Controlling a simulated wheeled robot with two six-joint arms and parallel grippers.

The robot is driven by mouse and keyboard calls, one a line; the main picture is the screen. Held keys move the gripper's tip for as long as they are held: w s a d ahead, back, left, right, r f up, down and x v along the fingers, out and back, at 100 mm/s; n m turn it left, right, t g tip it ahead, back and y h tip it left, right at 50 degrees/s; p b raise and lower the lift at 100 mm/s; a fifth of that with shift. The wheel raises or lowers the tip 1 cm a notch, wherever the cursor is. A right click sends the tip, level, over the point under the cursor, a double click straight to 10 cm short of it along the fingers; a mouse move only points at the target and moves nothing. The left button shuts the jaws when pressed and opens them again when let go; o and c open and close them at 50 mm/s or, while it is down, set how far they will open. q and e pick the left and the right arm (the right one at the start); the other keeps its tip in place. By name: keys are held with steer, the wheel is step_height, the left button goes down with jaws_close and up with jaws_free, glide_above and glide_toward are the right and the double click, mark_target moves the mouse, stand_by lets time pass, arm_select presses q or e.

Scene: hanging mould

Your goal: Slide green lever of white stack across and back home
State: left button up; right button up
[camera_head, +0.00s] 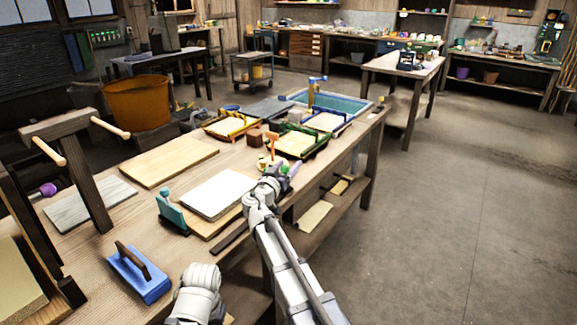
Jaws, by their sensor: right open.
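The white stack (217,193), a pale flat slab or pile on a wooden board, lies on the near workbench, left of my right gripper. A teal upright piece (172,213) stands at its left side; I cannot tell whether it is the green lever. My right gripper (277,176) is open just right of the stack, over the bench's right edge. Small green and purple parts show at its fingertips, too small to tell apart or to say whether they touch. My left gripper is not in view.
A blue float with a dark handle (138,272) lies at the front left. A wooden frame with pegs (62,130) stands at the left. An orange upright piece (272,143) and green and yellow trays (298,142) stand beyond my right gripper. The floor right of the bench is clear.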

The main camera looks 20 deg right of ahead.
steer(key=shift+w+d, duration=0.25)
steer(key=shift+d, duration=0.05)
jaws_close()
stand_by(0.5)
stand_by(0.8)
